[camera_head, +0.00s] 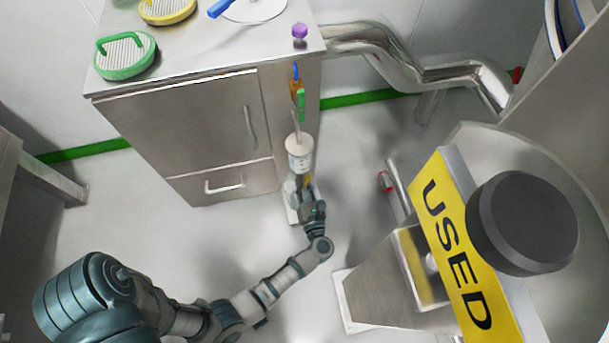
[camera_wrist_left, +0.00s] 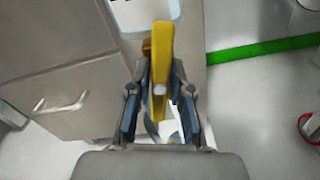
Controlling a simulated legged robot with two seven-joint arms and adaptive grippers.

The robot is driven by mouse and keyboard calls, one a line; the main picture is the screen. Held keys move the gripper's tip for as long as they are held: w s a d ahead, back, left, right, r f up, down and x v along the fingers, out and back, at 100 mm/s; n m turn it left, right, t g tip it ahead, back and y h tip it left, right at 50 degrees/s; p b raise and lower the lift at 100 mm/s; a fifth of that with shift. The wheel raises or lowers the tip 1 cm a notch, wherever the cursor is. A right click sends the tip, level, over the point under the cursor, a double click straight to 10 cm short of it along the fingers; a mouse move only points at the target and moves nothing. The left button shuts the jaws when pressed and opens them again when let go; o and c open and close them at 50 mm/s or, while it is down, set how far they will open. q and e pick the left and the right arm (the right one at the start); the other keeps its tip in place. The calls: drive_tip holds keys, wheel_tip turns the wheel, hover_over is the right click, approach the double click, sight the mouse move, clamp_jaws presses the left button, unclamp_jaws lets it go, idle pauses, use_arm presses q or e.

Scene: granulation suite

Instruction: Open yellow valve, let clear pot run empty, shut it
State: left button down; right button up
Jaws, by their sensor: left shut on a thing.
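The clear pot (camera_head: 299,153), a pale cylinder with dark markings, is at the right side of the steel cabinet. Its lower part also shows at the top of the left wrist view (camera_wrist_left: 146,14). I cannot tell how much is in it. The yellow valve handle (camera_wrist_left: 161,65) runs lengthwise up the picture just below the pot, with a brass part at its left. My left gripper (camera_wrist_left: 158,108) is shut on the handle, with a finger on either side. In the head view, my left gripper (camera_head: 307,190) is below the pot and mostly covers the valve. My right gripper is out of view.
The steel cabinet (camera_head: 190,130) carries green (camera_head: 125,55) and yellow (camera_head: 167,9) round sieves and a purple knob (camera_head: 299,31). A white thing (camera_head: 292,206) stands partly hidden behind my gripper. A machine with a yellow USED sign (camera_head: 452,240) fills the right.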

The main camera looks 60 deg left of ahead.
use_arm(q)
drive_tip(key=shift+d+f+n, duration=0.15)
drive_tip(key=shift+f+n, duration=0.2)
drive_tip(key=shift+n, duration=0.75)
drive_tip(key=shift+s, duration=0.1)
drive_tip(key=c, duration=1)
unclamp_jaws()
drive_tip(key=shift+f, duration=0.1)
drive_tip(key=shift+c, duration=0.2)
drive_tip(key=shift+r, duration=0.2)
drive_tip(key=v, duration=0.7)
drive_tip(key=shift+d, duration=0.15)
